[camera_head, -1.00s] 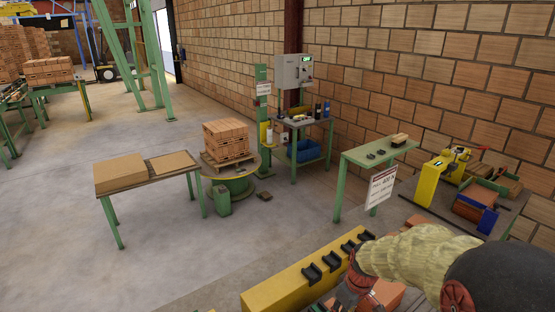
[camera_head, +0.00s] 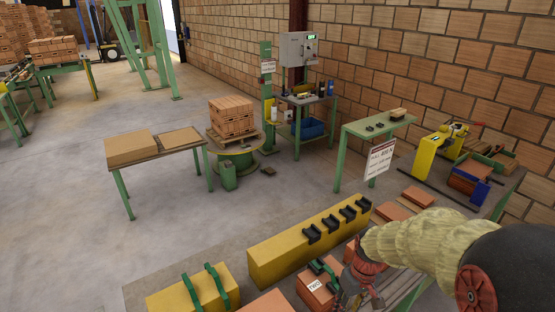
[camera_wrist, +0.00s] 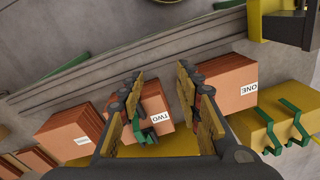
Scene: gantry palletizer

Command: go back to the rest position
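My gripper (camera_wrist: 160,72) is open and empty in the wrist view, its two padded fingers apart. It also shows at the lower right of the head view (camera_head: 362,290), partly cut off by the bottom edge. An orange brick pack labelled TWO (camera_wrist: 156,104), with a green strap or handle, lies below and between the fingers. I cannot tell the height between them. The pack labelled TWO also shows in the head view (camera_head: 312,295), just left of my gripper. A pack labelled ONE (camera_wrist: 228,82) lies right of the fingers.
A yellow beam with black hooks (camera_head: 290,250) runs behind the packs. A green-strapped yellow block (camera_head: 195,290) lies left. A green side table (camera_head: 378,131) with a sign and a yellow clamp device (camera_head: 428,158) stand near the brick wall. The floor (camera_head: 70,210) at left is clear.

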